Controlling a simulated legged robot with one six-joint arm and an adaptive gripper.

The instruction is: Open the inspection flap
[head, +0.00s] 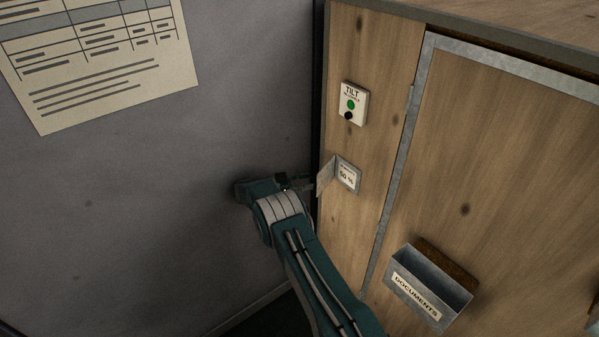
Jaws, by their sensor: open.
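The inspection flap (326,176) is a small wood-coloured panel on the narrow wooden front of the dryer. It stands swung out to the left, away from the front. Behind it a small plate with a light label reading "50 %" (347,176) is uncovered. My gripper (308,185) is just left of the flap, at the end of my teal arm. Its fingers are dark and small in this view, and I cannot tell whether they touch the flap.
A white "TILT" switch box (352,103) with a green button and a black knob is above the flap. A metal-framed door (500,170) is to the right, with a metal "DOCUMENTS" holder (428,285) low on it. A grey wall (130,200) with a paper chart (100,60) is at left.

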